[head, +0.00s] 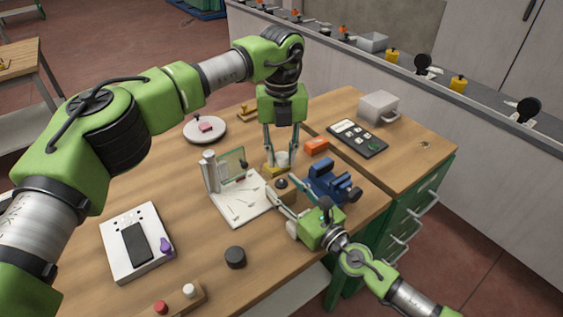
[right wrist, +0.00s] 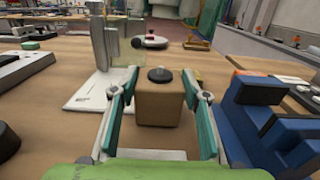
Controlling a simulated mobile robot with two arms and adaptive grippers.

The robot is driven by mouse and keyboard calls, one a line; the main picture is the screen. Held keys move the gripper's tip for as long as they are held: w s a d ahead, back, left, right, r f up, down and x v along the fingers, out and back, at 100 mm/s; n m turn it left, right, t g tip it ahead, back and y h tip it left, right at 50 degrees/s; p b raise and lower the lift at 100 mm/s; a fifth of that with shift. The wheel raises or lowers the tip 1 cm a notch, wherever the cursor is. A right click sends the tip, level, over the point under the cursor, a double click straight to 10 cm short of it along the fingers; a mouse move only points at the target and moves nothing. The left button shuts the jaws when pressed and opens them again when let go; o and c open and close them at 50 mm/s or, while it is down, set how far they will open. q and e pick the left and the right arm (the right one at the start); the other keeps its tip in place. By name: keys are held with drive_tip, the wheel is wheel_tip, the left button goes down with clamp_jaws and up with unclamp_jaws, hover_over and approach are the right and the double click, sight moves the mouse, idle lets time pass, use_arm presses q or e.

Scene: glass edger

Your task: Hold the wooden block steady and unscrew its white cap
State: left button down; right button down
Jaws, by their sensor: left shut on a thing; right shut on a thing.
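My right gripper (head: 281,198) is shut on a small wooden block (right wrist: 160,105), with a finger on either side of it. In the head view the block (head: 285,195) is partly hidden by the fingers. The exact contact there is too small to make out.
A white board with a glass pane (head: 233,165) stands left of the block. A blue clamp-like device (head: 329,183) is close on the right, with an orange piece (head: 316,146) behind. A wooden strip (head: 180,302) with red and white knobs lies in front. The table's left side has free room.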

drive_tip(key=c, duration=1.1)
unclamp_jaws()
